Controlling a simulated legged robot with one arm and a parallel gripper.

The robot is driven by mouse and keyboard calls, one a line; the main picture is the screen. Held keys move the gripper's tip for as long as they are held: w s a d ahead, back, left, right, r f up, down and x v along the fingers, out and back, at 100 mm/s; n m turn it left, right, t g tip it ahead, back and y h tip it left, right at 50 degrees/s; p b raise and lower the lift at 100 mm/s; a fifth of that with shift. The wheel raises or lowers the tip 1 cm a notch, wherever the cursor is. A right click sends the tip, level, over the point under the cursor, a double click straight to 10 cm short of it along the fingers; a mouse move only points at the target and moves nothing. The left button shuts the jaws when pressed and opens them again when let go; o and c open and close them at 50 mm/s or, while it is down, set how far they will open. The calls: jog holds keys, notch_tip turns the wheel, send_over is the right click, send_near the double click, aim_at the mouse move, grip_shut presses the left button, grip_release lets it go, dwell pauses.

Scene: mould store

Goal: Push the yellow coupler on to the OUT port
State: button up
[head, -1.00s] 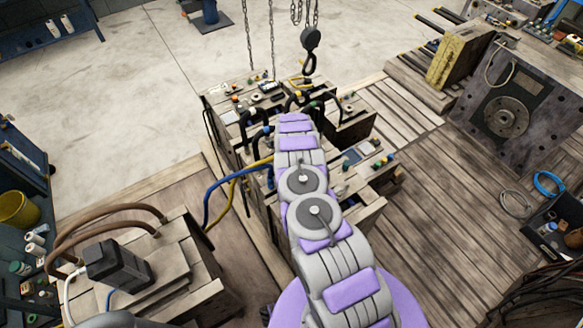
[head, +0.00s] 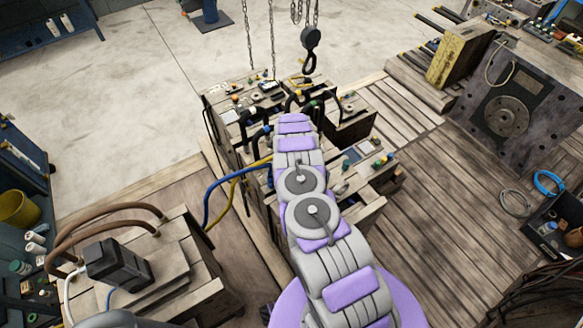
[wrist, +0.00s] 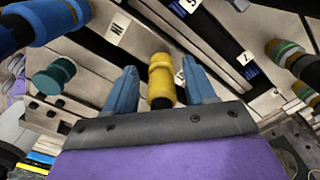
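In the wrist view the yellow coupler (wrist: 161,78) stands between the two blue fingers of my gripper (wrist: 160,86). A narrow gap shows on each side of it, so the fingers are open around it and do not visibly touch it. Its dark lower end is partly hidden by the gripper body. I cannot read an OUT mark or make out the port. In the head view my arm hides the gripper and the coupler.
A blue cylindrical fitting (wrist: 45,18) and a teal cap (wrist: 55,76) stand left of the gripper, and green-ringed fittings (wrist: 288,55) stand right. In the head view a hook (head: 310,50) hangs over the wooden block. Blue and yellow hoses (head: 222,190) run along its left side.

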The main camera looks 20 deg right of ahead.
jog(key=shift+o, duration=0.4)
jog(key=shift+r, duration=0.1)
jog(key=shift+r, duration=0.25)
notch_tip(320, 180, up, 17)
jog(key=p, duration=0.3)
jog(key=shift+f, duration=0.2)
